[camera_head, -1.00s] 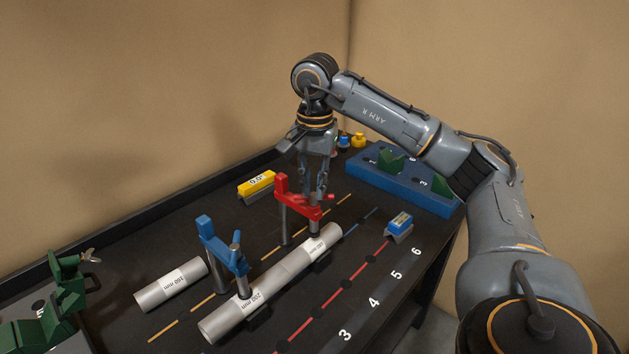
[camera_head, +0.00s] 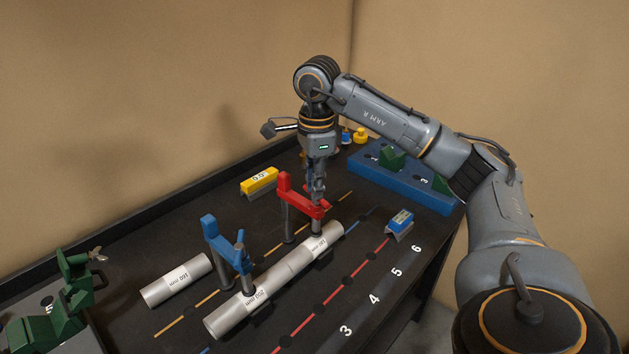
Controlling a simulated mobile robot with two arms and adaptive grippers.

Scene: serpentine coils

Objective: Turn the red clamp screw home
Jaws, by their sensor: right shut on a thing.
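The red clamp (camera_head: 297,196) stands on its post, and its arm reaches over the far end of the long grey pipe (camera_head: 280,274). My right gripper (camera_head: 318,196) points straight down over the outer end of the red arm. Its fingers are shut on the top of the red clamp's screw; the fingers mostly hide the screw head. The screw's lower end (camera_head: 316,226) shows under the red arm, at the pipe; I cannot tell whether it presses on it. My left gripper is not in view.
A blue clamp (camera_head: 222,244) stands over the nearer part of the pipe. A short pipe (camera_head: 176,281) lies to the left. A yellow block (camera_head: 259,181), a blue-and-yellow block (camera_head: 400,221), a blue tray (camera_head: 420,190) and a green clamp fixture (camera_head: 75,285) stand around.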

